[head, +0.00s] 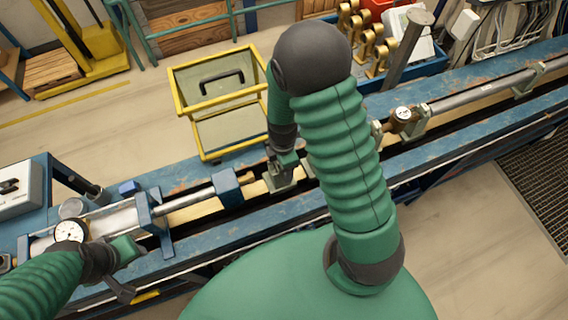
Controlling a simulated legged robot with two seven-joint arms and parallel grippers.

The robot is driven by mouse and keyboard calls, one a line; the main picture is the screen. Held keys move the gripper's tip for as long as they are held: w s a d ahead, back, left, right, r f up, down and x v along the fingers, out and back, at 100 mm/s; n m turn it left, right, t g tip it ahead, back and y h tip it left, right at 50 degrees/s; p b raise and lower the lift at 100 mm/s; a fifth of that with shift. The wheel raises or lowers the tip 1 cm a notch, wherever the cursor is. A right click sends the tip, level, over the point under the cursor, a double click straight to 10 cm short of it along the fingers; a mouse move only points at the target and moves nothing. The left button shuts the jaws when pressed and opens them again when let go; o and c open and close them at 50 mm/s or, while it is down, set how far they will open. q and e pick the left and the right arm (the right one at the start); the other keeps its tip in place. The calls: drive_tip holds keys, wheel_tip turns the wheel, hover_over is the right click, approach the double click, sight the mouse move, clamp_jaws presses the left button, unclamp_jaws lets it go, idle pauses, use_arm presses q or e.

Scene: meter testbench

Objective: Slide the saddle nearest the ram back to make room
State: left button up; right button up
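The ram's bright rod (192,200) runs along the bench at the left and ends at a blue block (228,188). The nearest saddle, a grey-green block (276,184), sits on the rails just right of that block, with a small gap. My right gripper (283,164) reaches down at this saddle from above. Its fingers are small and partly hidden, so I cannot tell whether they grip it. My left gripper (126,268) is near the ram's housing beside a round dial gauge (70,232); its opening is unclear.
Farther right, a saddle (415,126) stands by a brass meter (403,114) and pipe (480,90). My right arm hides the rails between. A yellow-framed basket (205,158) stands behind the bench (440,155). A blue tray (428,76) holds brass meters.

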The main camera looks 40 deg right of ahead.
drive_tip(key=shift+w+a, duration=0.1)
drive_tip(key=shift+a, duration=0.15)
drive_tip(key=c, duration=0.5)
drive_tip(key=shift+d, duration=0.35)
drive_tip(key=c, duration=0.4)
drive_tip(key=shift+d+f, duration=0.1)
drive_tip(key=shift+d, duration=0.25)
clamp_jaws()
use_arm(q)
drive_tip(key=shift+d, duration=0.15)
use_arm(e)
drive_tip(key=shift+a, duration=0.1)
drive_tip(key=shift+a, duration=0.1)
